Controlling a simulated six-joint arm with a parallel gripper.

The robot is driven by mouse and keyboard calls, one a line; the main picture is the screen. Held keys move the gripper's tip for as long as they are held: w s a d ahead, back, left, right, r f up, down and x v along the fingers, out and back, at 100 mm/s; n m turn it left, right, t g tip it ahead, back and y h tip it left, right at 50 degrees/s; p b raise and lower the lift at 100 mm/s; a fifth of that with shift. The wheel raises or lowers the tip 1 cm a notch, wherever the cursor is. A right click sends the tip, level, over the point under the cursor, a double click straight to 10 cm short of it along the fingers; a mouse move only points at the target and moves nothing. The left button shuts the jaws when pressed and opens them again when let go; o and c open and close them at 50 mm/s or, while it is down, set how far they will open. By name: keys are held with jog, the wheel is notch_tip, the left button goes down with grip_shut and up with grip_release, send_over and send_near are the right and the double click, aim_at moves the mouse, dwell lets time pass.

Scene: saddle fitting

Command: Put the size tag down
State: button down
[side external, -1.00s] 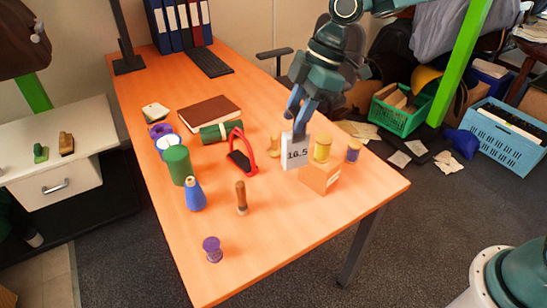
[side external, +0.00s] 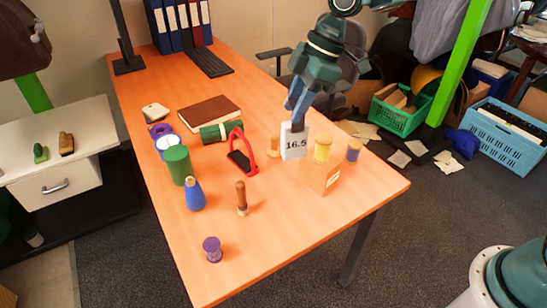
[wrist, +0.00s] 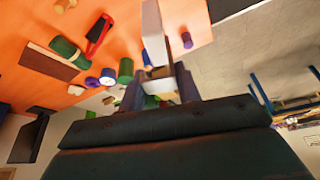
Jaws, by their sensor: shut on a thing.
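The size tag (side external: 294,143) is a white upright card reading 16.5. My gripper (side external: 298,122) is shut on its top edge, with the tag hanging below the blue fingers. In the wrist view a pale piece, likely the tag (wrist: 153,30), extends from between the fingers (wrist: 158,80), whose grip is partly hidden.
The orange table (side external: 270,240) is clear at the front right. A purple-blue spool (side external: 354,151) stands right of the block.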

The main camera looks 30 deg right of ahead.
jog(key=w+d+m+t+h, duration=0.3)
jog(key=w+d+m, duration=1.1)
jog(key=w+d, duration=0.6)
jog(key=shift+d+r+m+h, duration=0.25)
jog(key=shift+d+h, duration=0.45)
jog(key=shift+d, duration=0.8)
jog(key=shift+f, duration=0.2)
notch_tip(320, 180, down, 20)
jog(key=c, duration=1)
grip_release()
jog(key=shift+f, duration=0.1)
jog(key=shift+r, duration=0.2)
